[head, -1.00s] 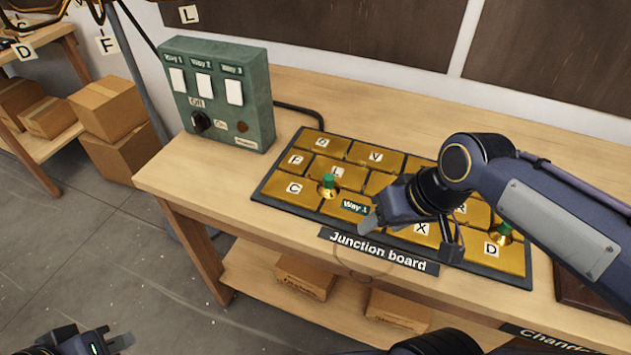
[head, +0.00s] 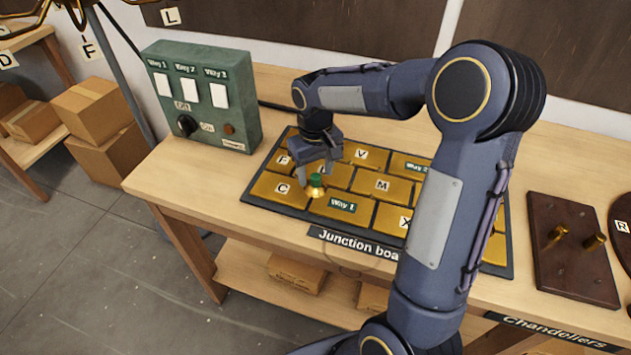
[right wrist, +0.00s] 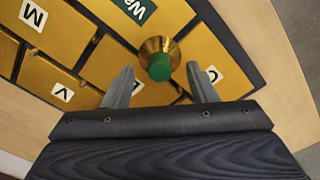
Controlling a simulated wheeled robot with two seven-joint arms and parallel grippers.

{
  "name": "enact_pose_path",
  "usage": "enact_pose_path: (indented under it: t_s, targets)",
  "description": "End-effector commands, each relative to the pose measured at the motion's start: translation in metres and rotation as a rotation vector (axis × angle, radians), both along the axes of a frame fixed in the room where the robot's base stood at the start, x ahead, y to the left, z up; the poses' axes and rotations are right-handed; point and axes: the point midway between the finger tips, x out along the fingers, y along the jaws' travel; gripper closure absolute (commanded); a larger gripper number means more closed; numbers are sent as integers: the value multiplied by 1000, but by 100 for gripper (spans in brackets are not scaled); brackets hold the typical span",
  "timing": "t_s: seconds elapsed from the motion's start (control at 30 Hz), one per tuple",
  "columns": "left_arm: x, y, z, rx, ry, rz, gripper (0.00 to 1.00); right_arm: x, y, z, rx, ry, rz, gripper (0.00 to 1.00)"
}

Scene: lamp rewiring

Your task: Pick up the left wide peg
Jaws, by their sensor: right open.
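The left wide peg (head: 316,187) has a green top and a flared brass base. It stands upright on the junction board (head: 262,202), between the C plate and the Way 1 plate. My right gripper (head: 317,176) is open and pointing down at the peg. In the right wrist view the peg (right wrist: 160,64) shows just beyond and between the two spread fingertips (right wrist: 159,74), with a gap on each side. It is not clamped. My left gripper is out of view.
A green switch box (head: 205,95) stands left of the board. My right arm covers the board's right part. A dark plaque (head: 570,280) with brass pegs lies at the right. The table's front left corner is clear.

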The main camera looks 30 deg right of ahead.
Motion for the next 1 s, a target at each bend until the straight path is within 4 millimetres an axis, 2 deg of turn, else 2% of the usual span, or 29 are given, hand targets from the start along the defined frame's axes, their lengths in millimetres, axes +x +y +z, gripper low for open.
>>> enact_pose_path:
  t_s: [0.17,0.43,0.8,0.83,1.0]
  targets:
    - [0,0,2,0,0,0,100,-1,0,-19,0,1,0,48]
    - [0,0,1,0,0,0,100,0,0,-21,0,-2,0,49]
    - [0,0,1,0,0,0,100,0,0,-21,0,-1,0,98]
    - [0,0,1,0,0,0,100,0,0,-22,0,0,0,100]
    - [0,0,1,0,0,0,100,-1,0,-23,0,3,0,100]
